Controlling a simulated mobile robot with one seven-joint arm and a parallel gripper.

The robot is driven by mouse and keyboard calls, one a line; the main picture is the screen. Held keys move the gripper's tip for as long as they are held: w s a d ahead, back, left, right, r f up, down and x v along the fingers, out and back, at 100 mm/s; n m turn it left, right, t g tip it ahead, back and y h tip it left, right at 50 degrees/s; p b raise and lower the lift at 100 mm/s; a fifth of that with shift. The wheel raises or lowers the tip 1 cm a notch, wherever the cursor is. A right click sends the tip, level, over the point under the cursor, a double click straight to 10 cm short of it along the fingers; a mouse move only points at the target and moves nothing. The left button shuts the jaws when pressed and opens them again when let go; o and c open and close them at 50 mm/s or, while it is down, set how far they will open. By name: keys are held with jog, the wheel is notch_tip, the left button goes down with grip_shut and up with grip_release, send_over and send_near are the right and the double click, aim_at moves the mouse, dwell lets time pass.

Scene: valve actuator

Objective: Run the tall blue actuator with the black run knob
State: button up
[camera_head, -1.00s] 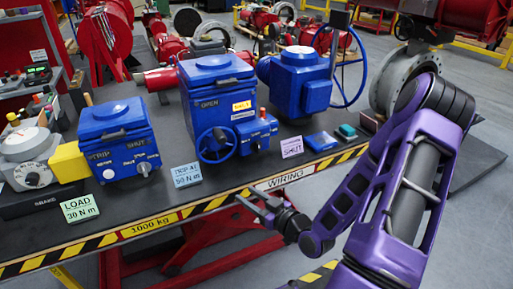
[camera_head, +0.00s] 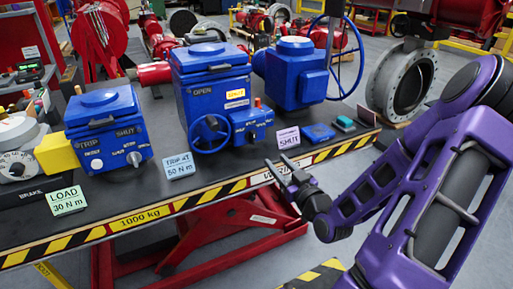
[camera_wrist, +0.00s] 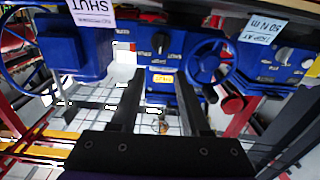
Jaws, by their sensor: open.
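The tall blue actuator (camera_head: 205,95) stands mid-bench, marked OPEN, with a blue handwheel (camera_head: 209,133) on its front. A small blue control box (camera_head: 252,120) sits at its right, with a small dark knob (camera_head: 251,136) on its front face and an orange-red piece on top. The wrist view is upside down and shows the control box with a dark knob (camera_wrist: 160,41) beyond my fingers, and the handwheel (camera_wrist: 203,62) to its right. My gripper (camera_head: 279,172) is open and empty, in front of the bench edge, lower than the box and apart from it.
A smaller blue actuator (camera_head: 105,125) marked TRIP and SHUT stands left. Another blue actuator (camera_head: 296,75) with a large handwheel stands behind right. Cards marked TRIP AT 50 N m (camera_head: 179,166) and SHUT (camera_head: 287,138) stand near the front edge.

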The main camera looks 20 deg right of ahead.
aim_at(254, 136)
jog(key=w, duration=1.3)
jog(key=shift+w+a+r, duration=0.1)
jog(key=shift+w+a, duration=0.1)
jog(key=shift+a, duration=0.05)
grip_shut()
